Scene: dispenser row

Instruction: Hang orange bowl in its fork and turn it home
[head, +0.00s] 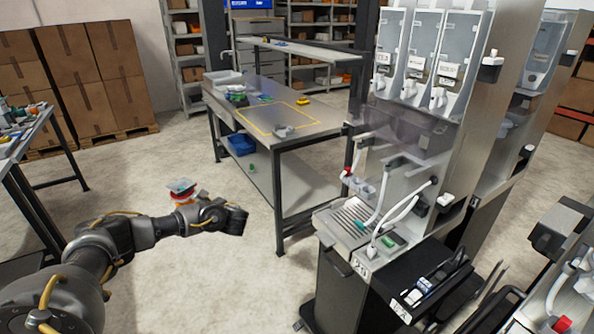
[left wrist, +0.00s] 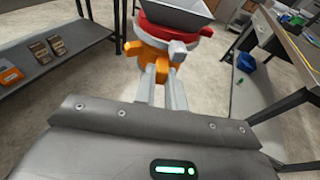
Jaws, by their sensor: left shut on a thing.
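The orange bowl (left wrist: 153,57) is in my left gripper (left wrist: 158,75). In the left wrist view the two pale fingers are shut on its orange part. A red ring (left wrist: 165,37) and a grey square hopper-like top (left wrist: 178,12) sit above the orange part. In the head view the bowl (head: 181,198) shows small behind my left wrist, out over open floor, and the fingers are hidden there. The dispenser station (head: 385,190) stands to the right, well apart from the bowl. I cannot tell which part of it is the bowl's fork. My right gripper is not in view.
A second table (head: 20,135) is at the left. Hoses and a drip tray (head: 352,222) stick out from the station front. The floor around the bowl is clear.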

